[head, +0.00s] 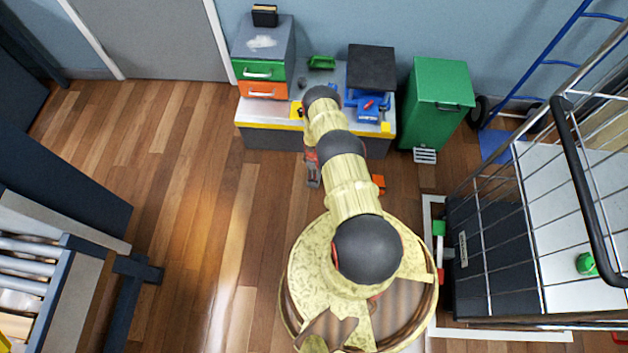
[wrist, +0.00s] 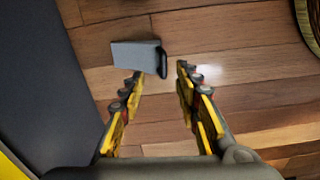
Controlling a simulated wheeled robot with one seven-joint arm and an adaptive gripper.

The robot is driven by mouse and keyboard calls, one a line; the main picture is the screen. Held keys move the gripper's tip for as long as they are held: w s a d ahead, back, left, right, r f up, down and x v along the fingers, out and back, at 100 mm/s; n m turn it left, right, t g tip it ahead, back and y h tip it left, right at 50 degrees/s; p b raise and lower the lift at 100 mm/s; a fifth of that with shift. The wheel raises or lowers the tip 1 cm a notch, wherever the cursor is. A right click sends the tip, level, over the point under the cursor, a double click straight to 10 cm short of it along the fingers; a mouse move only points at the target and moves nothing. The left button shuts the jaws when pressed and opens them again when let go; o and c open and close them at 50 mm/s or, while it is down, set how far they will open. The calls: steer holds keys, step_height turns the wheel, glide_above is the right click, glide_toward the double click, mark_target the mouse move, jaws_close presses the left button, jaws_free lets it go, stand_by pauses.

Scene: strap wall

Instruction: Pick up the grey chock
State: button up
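The grey chock (wrist: 136,55) appears as a plain grey block with a black part at its right end. It lies on the wooden floor in the wrist view, just beyond my fingertips and mostly ahead of the left finger. My gripper (wrist: 160,78) is open, with its yellow-and-black fingers apart and only floor between them. The fingers look apart from the chock, though the left tip overlaps its lower edge in the picture. In the head view my arm covers much of the floor before the workbench, and I cannot make out the chock there.
A workbench (head: 262,138) with a yellow edge stands at the back wall; its dark side fills the left of the wrist view. A green bin (head: 437,105) stands beside it. An orange block (head: 378,184) lies on the floor. A wire cage cart (head: 490,250) is right. Floor at left is clear.

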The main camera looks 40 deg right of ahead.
steer(key=f+b, duration=0.1)
steer(key=f, duration=0.1)
steer(key=f+b, duration=0.1)
steer(key=f, duration=0.1)
steer(key=f+b, duration=0.1)
steer(key=f, duration=0.2)
steer(key=shift+a, duration=0.35)
steer(key=shift+w, duration=0.1)
steer(key=shift+c, duration=0.7)
steer(key=shift+r, duration=0.1)
jaws_close()
